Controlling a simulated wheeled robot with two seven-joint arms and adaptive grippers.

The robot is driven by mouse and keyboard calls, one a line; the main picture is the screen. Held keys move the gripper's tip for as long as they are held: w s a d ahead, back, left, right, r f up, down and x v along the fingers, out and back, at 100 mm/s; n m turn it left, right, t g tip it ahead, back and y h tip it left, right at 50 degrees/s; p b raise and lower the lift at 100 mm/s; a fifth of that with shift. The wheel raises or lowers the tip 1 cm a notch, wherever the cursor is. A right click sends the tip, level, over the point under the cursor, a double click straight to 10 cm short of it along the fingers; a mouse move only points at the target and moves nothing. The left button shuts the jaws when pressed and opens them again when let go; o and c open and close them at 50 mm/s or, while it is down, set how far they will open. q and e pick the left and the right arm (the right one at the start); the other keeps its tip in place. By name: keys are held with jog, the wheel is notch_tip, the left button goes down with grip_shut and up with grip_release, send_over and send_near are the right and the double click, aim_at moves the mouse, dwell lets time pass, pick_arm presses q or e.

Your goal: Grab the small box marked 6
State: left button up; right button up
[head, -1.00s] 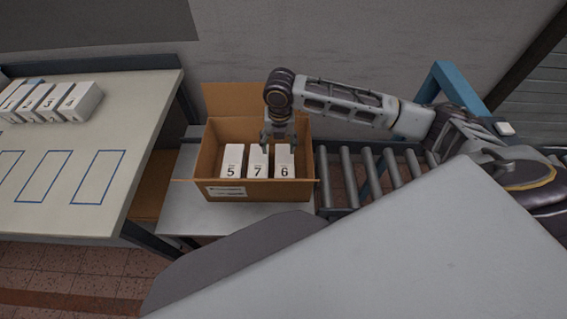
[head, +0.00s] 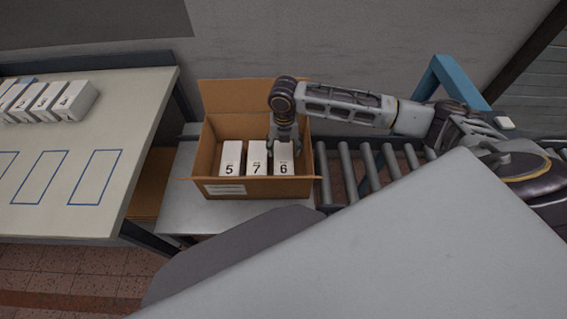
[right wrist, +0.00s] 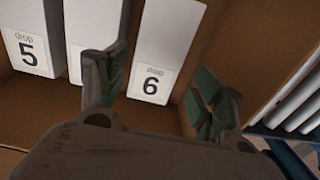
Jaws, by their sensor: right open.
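The small white box marked 6 (head: 284,164) stands in the open cardboard box (head: 262,187), at the right end of a row of three. It also shows in the right wrist view (right wrist: 165,50). My right gripper (head: 284,146) is open at the box marked 6. In the right wrist view its fingers (right wrist: 160,98) are spread, one to the left and one to the right of the 6 face. I cannot tell whether they touch it. My left gripper is not in view.
White boxes marked 7 (head: 257,166) and 5 (head: 231,166) stand left of the 6. The left finger overlaps the 7 in the wrist view. A roller conveyor (head: 350,172) lies right of the carton. A table (head: 140,130) with blue outlines and several white boxes stands left.

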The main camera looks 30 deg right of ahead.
aim_at(283, 158)
notch_tip(283, 158, down, 5)
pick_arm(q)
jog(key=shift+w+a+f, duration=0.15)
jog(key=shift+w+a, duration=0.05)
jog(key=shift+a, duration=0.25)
pick_arm(e)
jog(key=shift+f, duration=0.15)
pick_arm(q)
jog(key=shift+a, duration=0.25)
pick_arm(e)
jog(key=shift+f, duration=0.1)
notch_tip(283, 158, down, 3)
jog(key=shift+w+f+b, duration=0.1)
jog(key=shift+f+b, duration=0.05)
jog(key=shift+b, duration=0.15)
jog(key=shift+f, duration=0.85)
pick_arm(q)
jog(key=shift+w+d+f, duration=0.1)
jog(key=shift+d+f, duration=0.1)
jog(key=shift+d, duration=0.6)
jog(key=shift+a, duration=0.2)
